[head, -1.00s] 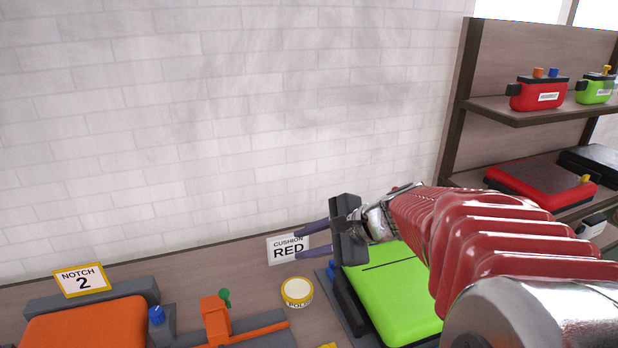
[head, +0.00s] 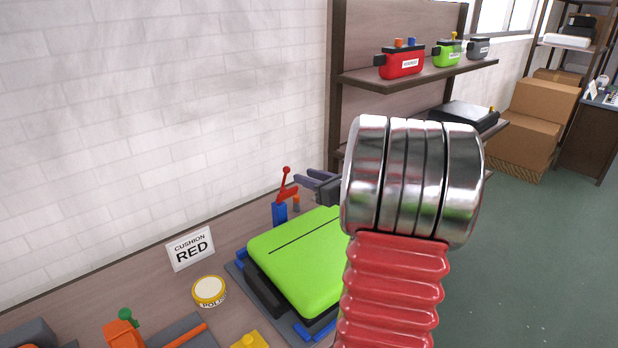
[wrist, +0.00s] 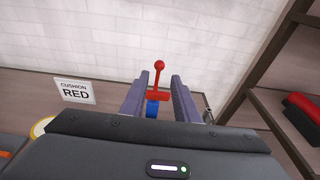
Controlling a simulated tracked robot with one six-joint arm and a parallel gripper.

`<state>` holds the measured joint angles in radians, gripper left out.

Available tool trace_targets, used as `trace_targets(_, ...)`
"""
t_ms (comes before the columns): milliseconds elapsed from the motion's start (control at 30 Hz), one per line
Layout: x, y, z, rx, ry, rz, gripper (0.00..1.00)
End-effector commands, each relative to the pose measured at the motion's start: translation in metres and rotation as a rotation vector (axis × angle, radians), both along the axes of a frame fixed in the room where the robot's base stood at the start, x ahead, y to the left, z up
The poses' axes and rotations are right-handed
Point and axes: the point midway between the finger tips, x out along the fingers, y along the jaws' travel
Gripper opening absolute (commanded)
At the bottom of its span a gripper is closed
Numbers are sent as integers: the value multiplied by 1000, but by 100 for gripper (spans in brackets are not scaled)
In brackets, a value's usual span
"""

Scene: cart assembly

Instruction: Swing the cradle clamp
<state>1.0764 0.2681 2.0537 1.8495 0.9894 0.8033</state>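The cradle clamp (head: 279,212) is a blue post with a red lever and a red ball on top, at the back of the table behind the green cushion (head: 300,255). My gripper (head: 303,179) is open, its two grey fingers pointing toward the clamp's lever from the right. In the wrist view, the clamp's red lever (wrist: 157,80) stands upright and appears between the two open fingers (wrist: 157,88). I cannot tell how far beyond the fingertips it is. The gripper body hides the lower post there.
The "CUSHION RED" sign (head: 190,249) stands left of the cushion, with a round yellow-rimmed tin (head: 209,291) in front of it. A shelf (head: 400,84) with red, green and grey parts stands at the back right. A white brick wall (head: 150,130) runs behind the table.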

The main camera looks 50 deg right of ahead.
Motion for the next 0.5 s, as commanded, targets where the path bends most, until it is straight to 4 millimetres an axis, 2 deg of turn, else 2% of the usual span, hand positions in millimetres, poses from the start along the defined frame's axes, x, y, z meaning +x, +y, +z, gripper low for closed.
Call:
trace_targets(267, 5, 0, -1, -1, 1, 2, 28)
trace_targets(500, 24, -2, -5, -1, 1, 3, 28)
